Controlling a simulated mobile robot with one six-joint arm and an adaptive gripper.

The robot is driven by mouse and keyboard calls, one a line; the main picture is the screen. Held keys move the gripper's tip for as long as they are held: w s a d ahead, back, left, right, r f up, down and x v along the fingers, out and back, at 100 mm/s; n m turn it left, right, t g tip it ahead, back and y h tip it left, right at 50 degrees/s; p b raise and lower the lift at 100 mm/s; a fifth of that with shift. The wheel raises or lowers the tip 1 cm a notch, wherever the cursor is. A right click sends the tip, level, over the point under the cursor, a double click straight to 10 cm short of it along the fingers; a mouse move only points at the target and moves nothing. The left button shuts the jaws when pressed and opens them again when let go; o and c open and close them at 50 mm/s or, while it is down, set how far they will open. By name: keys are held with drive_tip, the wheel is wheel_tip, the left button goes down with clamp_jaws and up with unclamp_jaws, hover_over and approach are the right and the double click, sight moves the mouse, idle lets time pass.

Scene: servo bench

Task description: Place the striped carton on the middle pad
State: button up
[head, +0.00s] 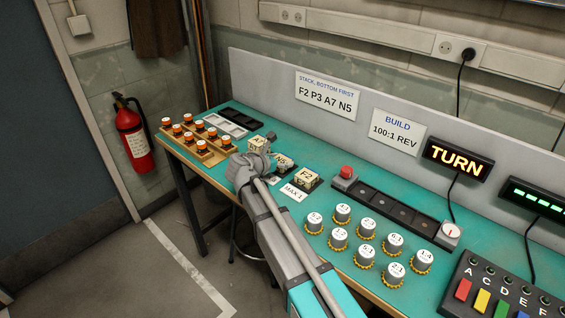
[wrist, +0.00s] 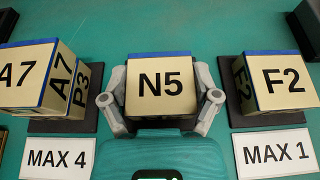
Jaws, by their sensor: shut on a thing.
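A cream carton marked N5 (wrist: 160,88) with a blue edge band sits between the two fingers of my gripper (wrist: 159,98) in the wrist view. My gripper is shut on it. In the head view the N5 carton (head: 284,160) shows only partly behind my gripper (head: 272,168). No carton shows an all-over striped pattern. Dark pads show under the cartons at left (wrist: 91,118) and right (wrist: 238,112). Between them a dark edge (wrist: 117,118) shows beside the left finger; my gripper hides most of it, and I cannot tell whether the carton touches it.
Cartons marked A7 (wrist: 18,75) and P3 (wrist: 82,88) stand at left, and carton F2 (wrist: 283,82) at right. Labels MAX 4 (wrist: 57,158) and MAX 1 (wrist: 275,153) lie in front. Several capped knobs (head: 367,257) stand farther right on the teal bench (head: 322,205).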

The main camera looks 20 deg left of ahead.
drive_tip(key=shift+f, duration=0.15)
drive_tip(key=o, duration=1)
drive_tip(key=shift+c, duration=0.2)
drive_tip(key=shift+r, duration=0.25)
drive_tip(key=p+v, duration=0.4)
drive_tip(key=v, duration=0.6)
drive_tip(key=shift+s+r, duration=0.15)
drive_tip(key=shift+r, duration=0.05)
drive_tip(key=shift+v, duration=0.75)
drive_tip(key=shift+a+f, duration=0.1)
